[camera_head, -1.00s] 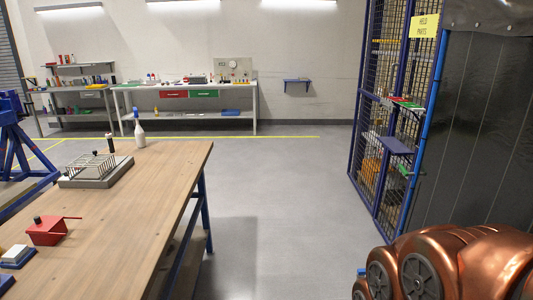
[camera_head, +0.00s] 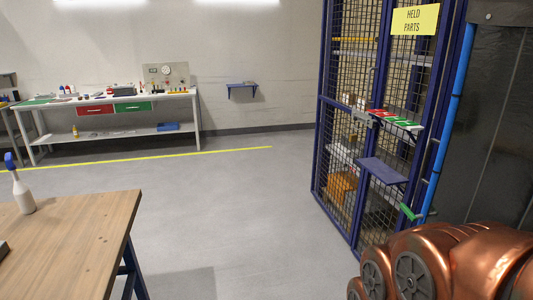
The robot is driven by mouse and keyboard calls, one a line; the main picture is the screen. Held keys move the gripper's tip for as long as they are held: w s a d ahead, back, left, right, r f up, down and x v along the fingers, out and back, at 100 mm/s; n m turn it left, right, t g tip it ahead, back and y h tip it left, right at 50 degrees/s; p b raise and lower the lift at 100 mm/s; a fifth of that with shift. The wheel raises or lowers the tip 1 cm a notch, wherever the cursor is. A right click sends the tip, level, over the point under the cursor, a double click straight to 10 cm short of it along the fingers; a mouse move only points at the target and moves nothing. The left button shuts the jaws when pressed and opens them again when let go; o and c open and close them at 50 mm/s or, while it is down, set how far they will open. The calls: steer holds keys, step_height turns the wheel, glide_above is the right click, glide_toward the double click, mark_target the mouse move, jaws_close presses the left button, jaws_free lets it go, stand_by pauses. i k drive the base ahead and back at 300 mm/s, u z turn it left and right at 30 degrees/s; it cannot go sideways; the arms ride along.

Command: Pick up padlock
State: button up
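I cannot make out a padlock for certain. A small grey metal piece (camera_head: 362,117) sits at latch height on the blue mesh cage (camera_head: 345,105) at the right; it is too small to tell whether it is a padlock or part of the latch. A small blue shelf (camera_head: 382,169) juts out from the cage below it, and its top looks bare. Copper-coloured links of my arm fill the lower right corner. My gripper is out of view.
A wooden table (camera_head: 85,235) with a spray bottle (camera_head: 22,190) stands at the lower left. Red and green tags (camera_head: 395,119) and a yellow "HELD PARTS" sign (camera_head: 414,19) are on the cage. A workbench (camera_head: 110,100) lines the back wall. The grey floor between is clear.

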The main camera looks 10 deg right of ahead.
mark_target(352, 138)
steer(key=z, duration=0.3)
steer(key=i, duration=2)
steer(key=u, duration=0.95)
steer(key=i, duration=1.4)
steer(key=z, duration=0.5)
